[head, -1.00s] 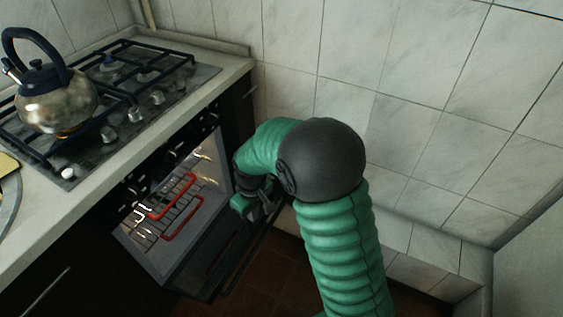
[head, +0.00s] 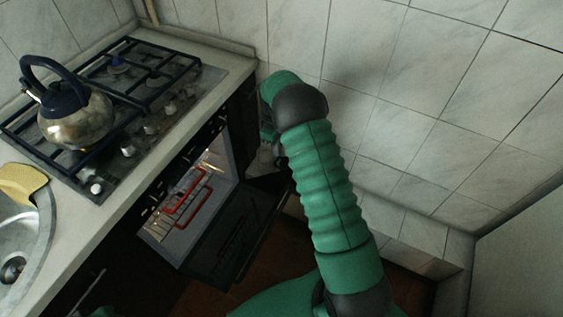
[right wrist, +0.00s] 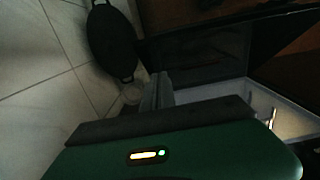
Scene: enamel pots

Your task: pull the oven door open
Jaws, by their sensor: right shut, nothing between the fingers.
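The oven door (head: 238,228) is a dark panel hinged down, standing partly open below the hob. The lit oven cavity (head: 160,228) shows behind it. My right gripper (head: 268,134) is at the far end of the oven, near the tiled wall, and is partly hidden by my arm. In the right wrist view its fingers (right wrist: 158,91) are together and empty. The dark door panel (right wrist: 205,62) lies beyond them there; I cannot tell whether they touch it. My left gripper does not show.
Red handles (head: 190,207) show inside the oven. A kettle (head: 75,122) stands on the gas hob (head: 150,75). A sink (head: 18,235) is at left. The tiled wall (head: 400,95) stands close to my right arm. A dark pan (right wrist: 110,42) shows in the right wrist view.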

